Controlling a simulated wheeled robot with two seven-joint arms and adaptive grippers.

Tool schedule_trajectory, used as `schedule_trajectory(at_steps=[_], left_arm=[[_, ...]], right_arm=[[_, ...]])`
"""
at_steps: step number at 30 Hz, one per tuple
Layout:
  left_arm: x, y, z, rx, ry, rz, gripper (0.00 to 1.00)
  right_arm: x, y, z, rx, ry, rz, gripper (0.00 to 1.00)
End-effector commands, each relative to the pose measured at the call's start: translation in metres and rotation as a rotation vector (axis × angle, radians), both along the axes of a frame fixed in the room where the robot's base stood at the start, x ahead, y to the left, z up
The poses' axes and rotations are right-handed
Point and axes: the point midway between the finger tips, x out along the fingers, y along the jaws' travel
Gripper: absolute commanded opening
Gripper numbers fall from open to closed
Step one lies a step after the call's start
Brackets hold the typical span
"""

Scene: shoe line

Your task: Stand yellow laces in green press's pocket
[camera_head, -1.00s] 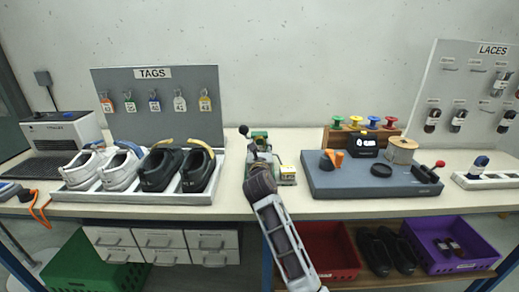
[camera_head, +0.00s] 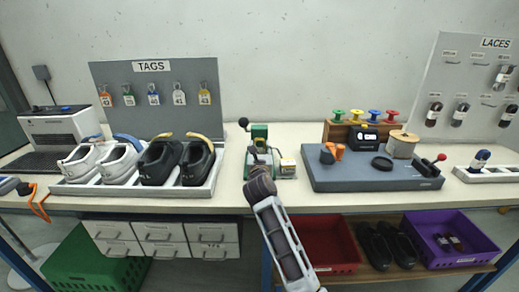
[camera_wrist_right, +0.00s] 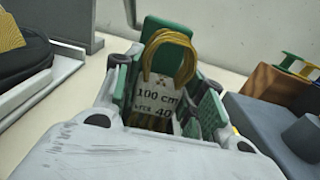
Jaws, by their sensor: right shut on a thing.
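The yellow laces (camera_wrist_right: 172,58) form a looped bundle in a white band marked "100 cm" and "40" in the right wrist view. My right gripper (camera_wrist_right: 164,98) is shut on this bundle at the band, with the loop standing up beyond the fingers. The green press (camera_wrist_right: 183,28) is right behind the loop. In the head view, my right gripper (camera_head: 259,168) is in front of the green press (camera_head: 259,133) and hides its lower part and the laces. The pocket is hidden, so I cannot tell whether the bundle's lower end is in it. My left gripper is out of view.
A shoe tray (camera_head: 217,170) stands left of the press. A grey-blue fixture block (camera_head: 350,182) stands to the right, with a spool rack (camera_head: 338,131) behind it. Narrow bare bench flanks the press.

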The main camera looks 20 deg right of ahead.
Motion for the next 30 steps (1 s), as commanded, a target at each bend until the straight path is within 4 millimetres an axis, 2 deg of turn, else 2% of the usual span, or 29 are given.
schedule_trajectory(at_steps=[12, 13, 18, 30], left_arm=[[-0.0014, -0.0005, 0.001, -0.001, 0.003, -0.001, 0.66], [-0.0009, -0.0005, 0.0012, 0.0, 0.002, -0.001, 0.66], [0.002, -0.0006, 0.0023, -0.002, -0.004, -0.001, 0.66], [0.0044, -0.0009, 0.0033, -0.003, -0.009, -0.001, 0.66]], right_arm=[[0.0, -0.0001, -0.0014, 0.0, -0.001, 0.0, 0.22], [0.0, -0.0001, -0.0014, 0.0, -0.001, 0.0, 0.42], [0.0, 0.0, -0.0013, 0.0, -0.001, 0.0, 0.64], [-0.0007, 0.0002, -0.0014, 0.0, -0.001, 0.0, 0.66]])
